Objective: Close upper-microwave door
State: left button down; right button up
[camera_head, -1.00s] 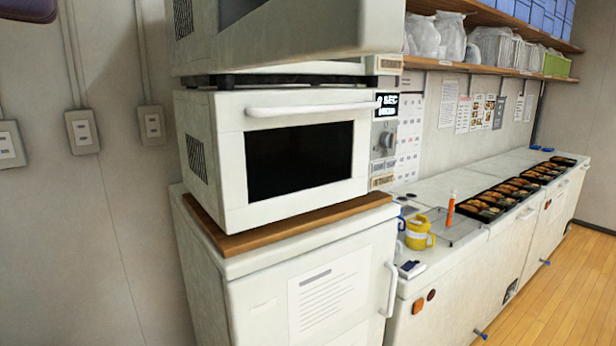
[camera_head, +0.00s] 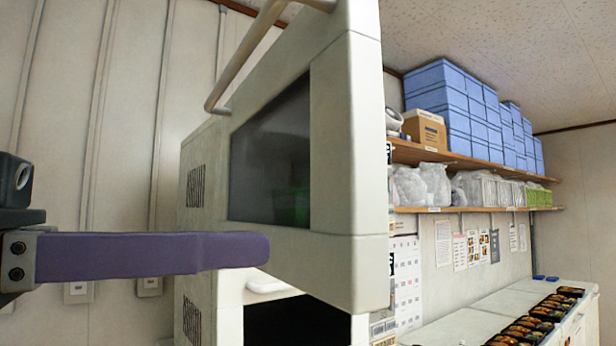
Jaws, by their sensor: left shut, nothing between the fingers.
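The upper microwave (camera_head: 200,145) is a pale box with side vents, left of centre. Its door (camera_head: 345,130) has a dark window and a long bar handle (camera_head: 250,50) across the top, cut off by the upper edge. The door's front juts far towards me; its exact opening angle is hard to tell. My left gripper (camera_head: 262,248) comes in from the left with long purple fingers, shut and empty. Its tip overlaps the lower left of the door in the picture; I cannot tell if it touches. My right gripper is not in view.
The lower microwave (camera_head: 230,318) sits directly underneath, partly hidden. Shelves (camera_head: 470,162) with blue boxes (camera_head: 460,95) and bagged items (camera_head: 420,185) line the right wall. A counter (camera_head: 455,330) holds black food trays (camera_head: 530,325). A wall (camera_head: 100,120) stands behind my left gripper.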

aim_at(349, 243)
pick_arm(q)
jog(key=p+x, duration=0.1)
jog(key=x, duration=0.1)
jog(key=p+x, duration=0.2)
jog(key=shift+d+r, duration=0.1)
jog(key=shift+r, duration=0.15)
jog(key=shift+w+d+f+p, duration=0.15)
jog(key=shift+w+d+p, duration=0.2)
jog(key=shift+d, duration=0.15)
jog(key=shift+d+f, duration=0.1)
jog(key=shift+f, duration=0.1)
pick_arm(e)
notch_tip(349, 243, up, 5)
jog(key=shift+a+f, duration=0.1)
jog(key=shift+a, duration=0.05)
pick_arm(q)
jog(key=shift+w+d, duration=0.1)
